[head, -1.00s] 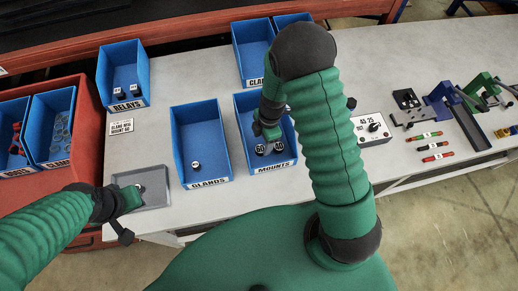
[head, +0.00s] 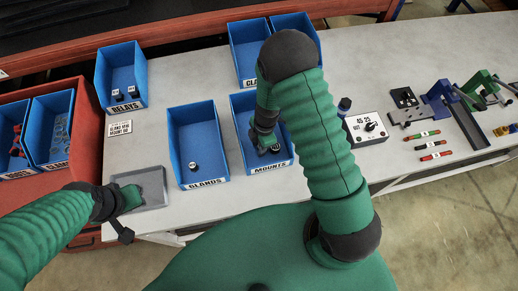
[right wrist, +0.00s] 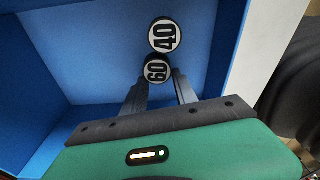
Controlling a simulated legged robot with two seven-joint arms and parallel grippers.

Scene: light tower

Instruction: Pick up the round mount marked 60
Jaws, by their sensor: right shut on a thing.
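The round mount marked 60 (right wrist: 157,70) is black with a white face and sits between the fingertips of my right gripper (right wrist: 160,82), which is shut on it. The round mount marked 40 (right wrist: 165,36) is right beside it, in the blue bin. In the head view my right gripper (head: 262,145) is down inside the blue MOUNTS bin (head: 240,125), and the 60 mount is mostly hidden there. My left gripper (head: 130,197) is low over the grey tray (head: 153,186); its fingers do not show clearly.
The blue GLANDS bin (head: 182,140) with one round part stands left of the MOUNTS bin. The RELAYS bin (head: 124,68) is farther back. A white box with a dial (head: 367,128) stands to the right. Bare table lies between the RELAYS and GLANDS bins.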

